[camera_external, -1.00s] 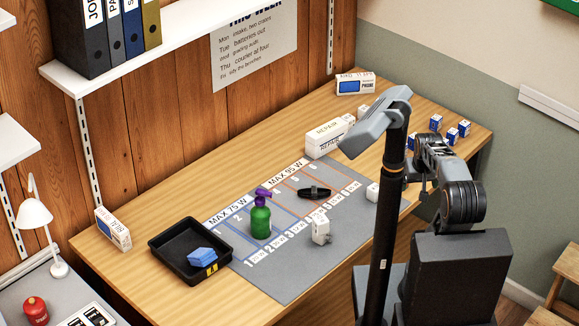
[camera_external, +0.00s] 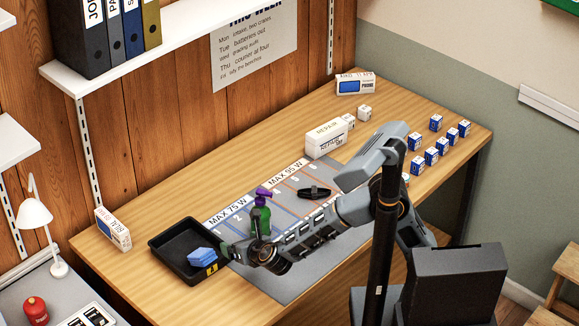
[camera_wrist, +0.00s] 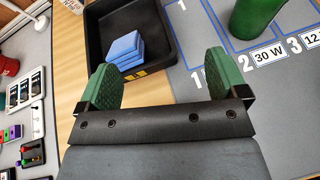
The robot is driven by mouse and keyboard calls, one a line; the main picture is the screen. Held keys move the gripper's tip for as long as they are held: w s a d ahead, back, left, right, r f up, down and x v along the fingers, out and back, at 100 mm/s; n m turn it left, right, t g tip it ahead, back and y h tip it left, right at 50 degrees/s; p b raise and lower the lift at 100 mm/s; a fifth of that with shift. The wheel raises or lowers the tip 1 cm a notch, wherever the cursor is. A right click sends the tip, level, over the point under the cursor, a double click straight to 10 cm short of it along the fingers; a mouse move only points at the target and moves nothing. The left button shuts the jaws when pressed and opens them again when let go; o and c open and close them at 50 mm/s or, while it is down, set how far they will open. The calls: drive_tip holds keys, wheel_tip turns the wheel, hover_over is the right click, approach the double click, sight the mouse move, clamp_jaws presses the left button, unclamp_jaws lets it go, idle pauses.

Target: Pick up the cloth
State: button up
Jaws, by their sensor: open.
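The cloth (camera_external: 203,256) is a small blue folded stack in a black tray (camera_external: 165,243), near the tray's front right side. In the wrist view the cloth (camera_wrist: 123,51) lies ahead of my gripper (camera_wrist: 158,78), beyond the fingertips and a little left of centre. The tray (camera_wrist: 97,43) surrounds it with low walls. My gripper's two green-padded fingers are spread apart with nothing between them. In the external view my gripper (camera_external: 232,250) is just right of the tray; its fingertips are small and partly hard to make out there.
A green spray bottle (camera_external: 261,215) with a purple head stands close to my gripper on the grey mat (camera_external: 285,290). A black strap-like item (camera_external: 314,192) lies on the mat. White boxes (camera_external: 326,139) and several blue-and-white boxes (camera_external: 431,157) stand farther back. Bare wood lies left of the tray.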

drive_tip(key=s+a+f+n+g+y, duration=0.1)
drive_tip(key=s+a+f+n+y, duration=0.15)
drive_tip(key=s+a, duration=0.2)
approach(198, 252)
drive_tip(key=shift+w+a+f+n+h, duration=0.35)
drive_tip(key=shift+w+a+n, duration=0.1)
drive_tip(key=shift+w+a, duration=0.3)
drive_tip(key=shift+x, duration=3.15)
drive_tip(key=shift+r, duration=0.2)
drive_tip(key=shift+c, duration=0.2)
drive_tip(key=c, duration=1)
